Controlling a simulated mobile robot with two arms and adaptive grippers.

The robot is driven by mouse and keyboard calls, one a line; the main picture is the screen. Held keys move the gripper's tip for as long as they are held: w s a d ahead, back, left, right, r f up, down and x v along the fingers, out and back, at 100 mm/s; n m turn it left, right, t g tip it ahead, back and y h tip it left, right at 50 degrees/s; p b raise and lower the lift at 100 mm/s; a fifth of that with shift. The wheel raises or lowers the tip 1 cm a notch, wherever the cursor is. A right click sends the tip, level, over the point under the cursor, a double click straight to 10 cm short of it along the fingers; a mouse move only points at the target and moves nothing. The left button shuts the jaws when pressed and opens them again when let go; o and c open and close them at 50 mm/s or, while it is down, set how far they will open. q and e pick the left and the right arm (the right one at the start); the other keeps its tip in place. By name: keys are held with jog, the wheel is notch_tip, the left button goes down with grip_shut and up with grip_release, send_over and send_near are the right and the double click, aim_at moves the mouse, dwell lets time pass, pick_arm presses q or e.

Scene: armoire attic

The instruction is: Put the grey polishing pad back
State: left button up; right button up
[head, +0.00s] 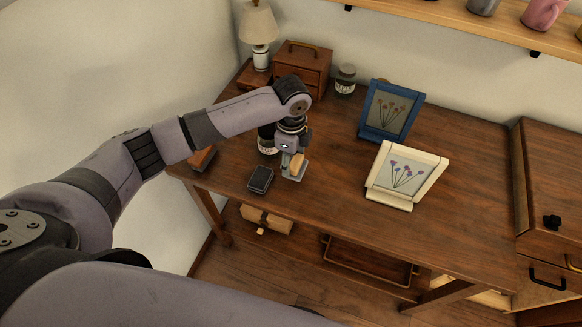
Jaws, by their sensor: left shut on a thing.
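My left gripper (294,172) reaches over the left part of the wooden table (330,170) from above. It is shut on a small tan block-like thing (298,161), partly hidden by the fingers. I cannot tell whether this is the polishing pad or whether it touches the tabletop. A small dark rectangular thing with a grey top (260,179) lies to the left of the gripper, near the table's front edge. I cannot tell for sure whether it is the pad or a holder. My right gripper is not in view.
A dark jar with a pale label (267,146) stands close behind the gripper. A blue frame (391,111) and a cream frame (405,175) stand to the right. A wooden box (302,70), a lamp (259,28) and a jar (345,79) are at the back. The table's right part is clear.

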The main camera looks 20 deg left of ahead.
pick_arm(q)
notch_tip(320, 180, down, 5)
jog(key=shift+r, duration=0.15)
jog(key=shift+s, duration=0.15)
jog(key=o, duration=1.4)
jog(key=shift+w, duration=0.2)
notch_tip(320, 180, up, 12)
jog(key=shift+s+b, duration=0.1)
jog(key=shift+b, duration=0.3)
